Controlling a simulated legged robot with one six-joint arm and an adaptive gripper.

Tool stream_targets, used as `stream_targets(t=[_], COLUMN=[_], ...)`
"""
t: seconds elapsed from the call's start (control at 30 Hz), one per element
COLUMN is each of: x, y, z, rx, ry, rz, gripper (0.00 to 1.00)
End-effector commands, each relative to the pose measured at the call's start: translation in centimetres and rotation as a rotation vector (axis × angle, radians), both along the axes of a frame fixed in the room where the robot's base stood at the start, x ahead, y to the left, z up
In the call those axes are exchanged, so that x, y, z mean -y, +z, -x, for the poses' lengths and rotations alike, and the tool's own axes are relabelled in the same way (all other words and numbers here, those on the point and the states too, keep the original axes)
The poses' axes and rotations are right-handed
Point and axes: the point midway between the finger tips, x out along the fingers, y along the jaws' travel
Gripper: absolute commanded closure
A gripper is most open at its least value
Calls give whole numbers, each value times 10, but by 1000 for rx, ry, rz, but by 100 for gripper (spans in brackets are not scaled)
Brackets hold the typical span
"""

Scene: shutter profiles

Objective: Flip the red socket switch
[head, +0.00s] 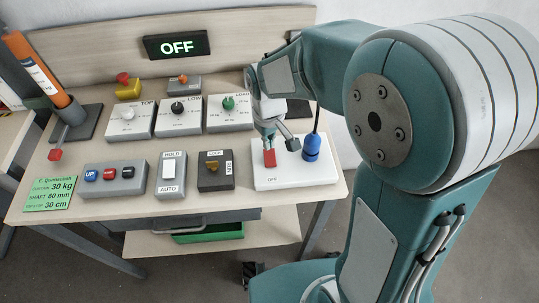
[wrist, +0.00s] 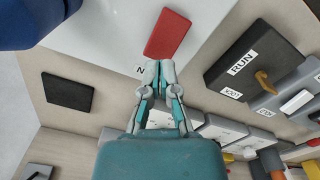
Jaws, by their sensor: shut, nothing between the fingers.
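The red socket switch (head: 269,158) sits on a white socket panel (head: 300,180), with "OFF" printed on the panel at its near side. A blue plug (head: 311,148) stands upright in the panel to the right of the switch. My gripper (head: 269,143) is shut and empty, at the far edge of the switch. In the wrist view, the fingertips (wrist: 158,66) are just short of the red switch (wrist: 167,35), beside a partly hidden label ending in "N". I cannot tell whether they touch the switch.
A lit display (head: 176,45) reads "OFF". A box with a brass key switch (head: 214,171) and a HOLD/AUTO rocker (head: 172,174) stand left of the panel. Several dial boxes (head: 180,116) stand behind them. The table's front strip is clear.

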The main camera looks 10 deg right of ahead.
Motion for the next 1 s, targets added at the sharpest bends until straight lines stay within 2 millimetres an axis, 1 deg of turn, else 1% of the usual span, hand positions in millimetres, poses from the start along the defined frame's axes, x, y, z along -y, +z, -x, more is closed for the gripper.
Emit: stream_targets(t=[1.0], x=[0], y=[-13], z=[0], rx=[0], ry=[0], rz=[0], gripper=[100])
